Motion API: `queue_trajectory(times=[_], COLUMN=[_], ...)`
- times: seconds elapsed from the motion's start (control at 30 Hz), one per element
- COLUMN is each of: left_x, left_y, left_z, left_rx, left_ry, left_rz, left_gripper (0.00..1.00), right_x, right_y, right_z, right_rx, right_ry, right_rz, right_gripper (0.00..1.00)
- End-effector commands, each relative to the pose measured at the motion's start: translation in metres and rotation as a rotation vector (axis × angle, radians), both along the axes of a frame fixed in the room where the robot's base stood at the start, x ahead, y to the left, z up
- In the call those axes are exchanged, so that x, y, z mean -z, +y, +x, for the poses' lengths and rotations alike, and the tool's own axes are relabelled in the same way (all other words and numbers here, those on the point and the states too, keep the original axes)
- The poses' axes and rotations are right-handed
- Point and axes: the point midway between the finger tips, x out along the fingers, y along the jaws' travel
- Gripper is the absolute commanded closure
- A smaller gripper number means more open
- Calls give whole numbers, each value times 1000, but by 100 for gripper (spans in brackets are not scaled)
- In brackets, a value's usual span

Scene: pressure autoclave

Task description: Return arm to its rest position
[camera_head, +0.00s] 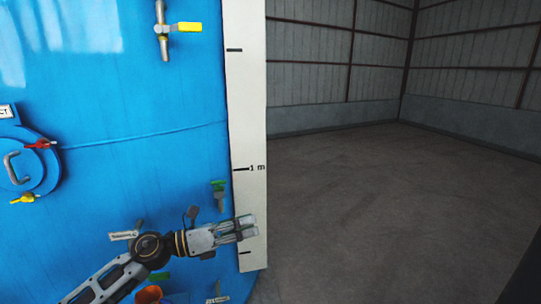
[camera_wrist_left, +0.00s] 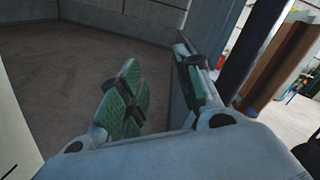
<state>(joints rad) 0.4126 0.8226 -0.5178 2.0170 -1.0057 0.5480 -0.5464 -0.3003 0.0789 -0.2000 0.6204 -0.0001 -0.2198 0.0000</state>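My left arm comes in from the bottom left of the head view. Its gripper (camera_head: 246,229) points right, in front of the lower part of the white measuring strip marked "1 m" (camera_head: 248,120). The left wrist view shows the green-padded fingers (camera_wrist_left: 157,75) apart with nothing between them. The large blue autoclave wall (camera_head: 120,95) stands behind the arm. Whether the gripper touches the strip cannot be told. My right gripper is in neither view.
The wall carries a yellow-handled valve (camera_head: 188,27), a red-handled valve (camera_head: 40,144) and a green-handled valve (camera_head: 218,186) just above the gripper. An orange part (camera_head: 148,294) shows below the arm. Bare floor (camera_head: 390,210) lies open to the right.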

Motion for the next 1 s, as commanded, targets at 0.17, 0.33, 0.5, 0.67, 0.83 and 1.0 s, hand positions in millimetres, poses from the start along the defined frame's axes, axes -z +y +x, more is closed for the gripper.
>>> queue_trajectory(times=[0.17, 0.33, 0.5, 0.67, 0.83, 1.0], left_x=[-15, -23, -23, -14, 4, 33], left_y=[-2, 7, 22, 42, 65, 89], left_z=[5, 14, 23, 30, 35, 35], left_rx=[-92, -187, -289, -391, -509, -633], left_ry=[109, 228, 358, 488, 634, 789], left_rz=[-205, -391, -571, -731, -892, -1044], left_gripper=[66, 66, 66, 66, 66, 66], right_x=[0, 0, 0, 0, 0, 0], right_y=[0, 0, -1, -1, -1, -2], right_z=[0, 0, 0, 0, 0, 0], right_rx=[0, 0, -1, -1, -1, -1], right_ry=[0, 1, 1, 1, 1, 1], right_rz=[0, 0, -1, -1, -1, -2], right_gripper=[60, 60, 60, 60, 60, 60])
